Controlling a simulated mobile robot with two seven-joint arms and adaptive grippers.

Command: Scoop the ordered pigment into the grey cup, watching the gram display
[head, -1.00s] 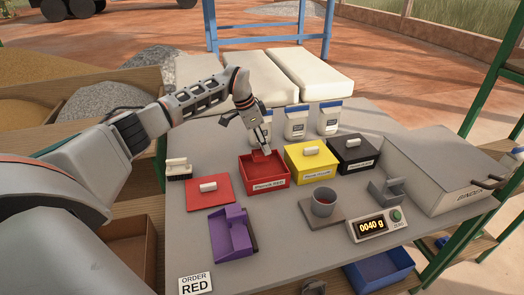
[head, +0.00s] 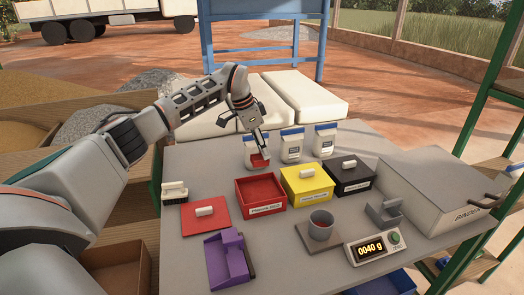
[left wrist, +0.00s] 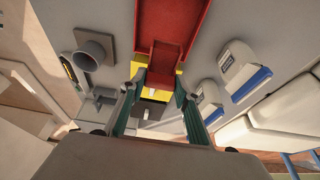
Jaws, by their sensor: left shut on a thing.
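My left gripper (head: 260,151) is shut on a small red scoop (head: 260,160). It holds the scoop in the air above the back edge of the open red pigment box (head: 262,208). In the left wrist view the scoop (left wrist: 163,62) lies between the fingertips (left wrist: 157,85). I cannot tell how full it is. The gram display (head: 370,249) reads 0040 g. My right gripper is not in view.
A red lid (head: 205,217) lies left of the box. The yellow box (head: 308,188) and black box (head: 352,180) are lidded. A purple holder (head: 227,265), brush (head: 174,190), grey bracket (head: 384,213) and binder case (head: 445,185) are on the table. White jars (head: 291,146) stand behind.

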